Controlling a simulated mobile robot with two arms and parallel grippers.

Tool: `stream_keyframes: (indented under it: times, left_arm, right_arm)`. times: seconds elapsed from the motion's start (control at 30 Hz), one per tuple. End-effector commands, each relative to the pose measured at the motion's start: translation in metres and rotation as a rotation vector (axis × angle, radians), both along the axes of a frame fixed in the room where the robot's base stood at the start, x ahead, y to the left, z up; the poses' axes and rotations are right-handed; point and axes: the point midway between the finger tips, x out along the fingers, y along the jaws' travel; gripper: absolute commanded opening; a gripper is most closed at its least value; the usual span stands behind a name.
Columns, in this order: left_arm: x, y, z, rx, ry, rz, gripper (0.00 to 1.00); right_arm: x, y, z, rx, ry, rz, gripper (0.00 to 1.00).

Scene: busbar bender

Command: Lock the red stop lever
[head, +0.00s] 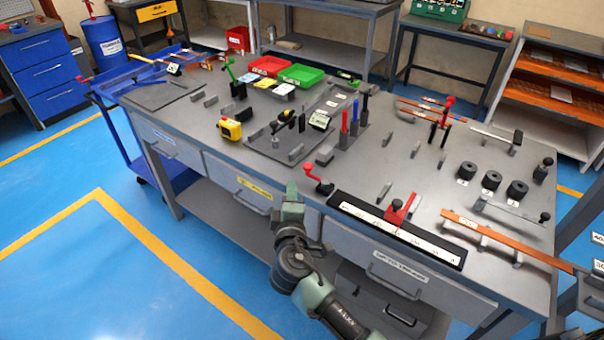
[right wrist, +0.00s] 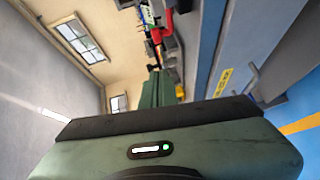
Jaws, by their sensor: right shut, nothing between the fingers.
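A red lever with a round knob (head: 318,180) stands at the table's front edge, by the left end of a white ruler strip (head: 400,229) in a black frame. I cannot tell which red piece the task names. My right gripper (head: 291,189) is shut and empty, just left of the knobbed lever and apart from it in the head view. In the right wrist view, a red part (right wrist: 155,36) shows beyond the shut fingers (right wrist: 158,82). My left gripper is out of view.
The grey table (head: 345,172) carries a yellow tape measure (head: 231,130), red and green trays (head: 302,74), upright tools, several black cylinders (head: 492,180) and an orange bar (head: 500,237). Drawers with handles (head: 395,275) line its front. Blue floor (head: 90,270) is clear at left.

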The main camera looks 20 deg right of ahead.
Motion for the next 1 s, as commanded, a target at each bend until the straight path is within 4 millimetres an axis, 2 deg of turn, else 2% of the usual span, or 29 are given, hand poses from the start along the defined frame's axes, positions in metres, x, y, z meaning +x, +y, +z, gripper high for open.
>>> stream_keyframes:
  times: [0.03, 0.2, 0.3, 0.5, 1.0]
  left_arm:
    - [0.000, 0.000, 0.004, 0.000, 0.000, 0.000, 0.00]
    - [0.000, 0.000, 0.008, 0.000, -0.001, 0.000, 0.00]
    - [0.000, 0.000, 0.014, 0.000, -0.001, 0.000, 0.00]
    - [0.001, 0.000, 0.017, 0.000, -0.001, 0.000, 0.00]
    - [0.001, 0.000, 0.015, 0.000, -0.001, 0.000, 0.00]
  right_arm:
    - [0.012, -0.003, 0.001, -0.004, -0.001, -0.001, 0.00]
    - [0.045, -0.013, -0.003, -0.001, 0.000, -0.002, 0.00]
    - [0.051, -0.029, -0.006, -0.003, 0.001, -0.002, 0.00]
    - [0.059, -0.044, -0.010, -0.001, 0.001, -0.001, 0.00]
    - [0.061, -0.046, -0.012, 0.002, 0.000, -0.004, 0.00]
